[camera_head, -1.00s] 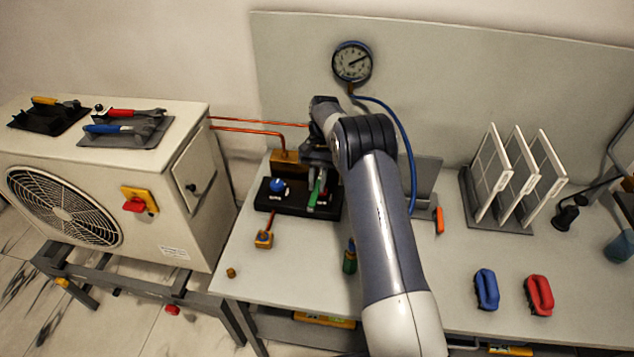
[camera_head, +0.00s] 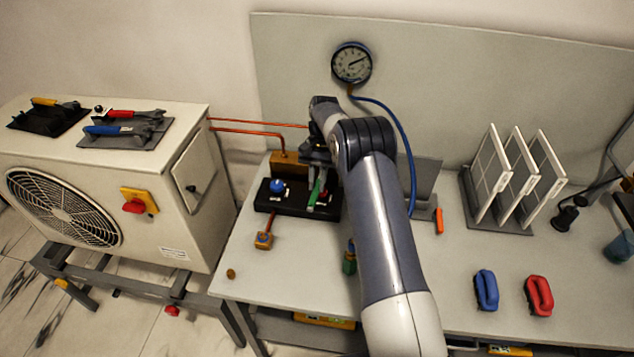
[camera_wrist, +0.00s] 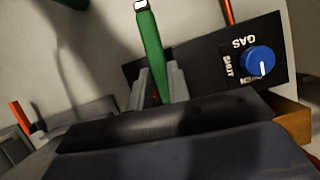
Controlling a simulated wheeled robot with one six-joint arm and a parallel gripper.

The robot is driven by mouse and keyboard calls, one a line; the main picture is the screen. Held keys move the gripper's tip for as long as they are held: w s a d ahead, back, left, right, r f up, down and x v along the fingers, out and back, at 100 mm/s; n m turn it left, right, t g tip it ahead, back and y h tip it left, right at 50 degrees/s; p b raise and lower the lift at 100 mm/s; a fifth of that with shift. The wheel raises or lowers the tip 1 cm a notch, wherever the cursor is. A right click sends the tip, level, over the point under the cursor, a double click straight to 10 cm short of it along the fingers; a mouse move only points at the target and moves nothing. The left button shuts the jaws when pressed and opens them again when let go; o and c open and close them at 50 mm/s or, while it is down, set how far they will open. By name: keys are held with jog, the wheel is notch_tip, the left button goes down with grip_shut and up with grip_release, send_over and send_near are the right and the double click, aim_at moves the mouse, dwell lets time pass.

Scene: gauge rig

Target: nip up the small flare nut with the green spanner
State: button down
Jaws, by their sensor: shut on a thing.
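The green spanner (camera_head: 315,192) is held in my gripper (camera_head: 318,170) over the right part of the black valve block (camera_head: 261,205). In the wrist view the green handle (camera_wrist: 151,45) runs up from between the grey fingers of my gripper (camera_wrist: 158,92), ending in a pale tip at the top edge. My gripper is shut on the spanner. The spanner's jaw end is hidden by my gripper and wrist. I cannot make out the small flare nut in either view, nor whether the spanner is on it.
A blue knob (camera_head: 277,186) is on the block's left part, close to my gripper. A brass block (camera_head: 289,163) with copper pipes stands behind. A blue hose (camera_head: 407,150) hangs from the gauge (camera_head: 352,62), right of my arm. The table's front left is mostly clear.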

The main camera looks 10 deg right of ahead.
jog(key=shift+w+d, duration=0.3)
jog(key=shift+w, duration=0.45)
dwell(0.4)
jog(key=c, duration=2)
grip_release()
grip_shut()
jog(key=shift+w+a+m+y, duration=0.2)
jog(key=shift+w+a+m, duration=0.15)
jog(key=shift+a+m, duration=0.25)
jog(key=shift+w+a+m+y, duration=0.2)
jog(key=shift+w+a+m, duration=0.1)
jog(key=shift+a+m, duration=0.3)
jog(key=shift+w+a+m+t, duration=0.25)
jog(key=shift+m+t, duration=0.15)
jog(key=shift+m, duration=0.1)
jog(key=shift+s+d+n+g, duration=0.3)
jog(key=shift+s+d+n, duration=0.25)
jog(key=shift+d+n, duration=0.3)
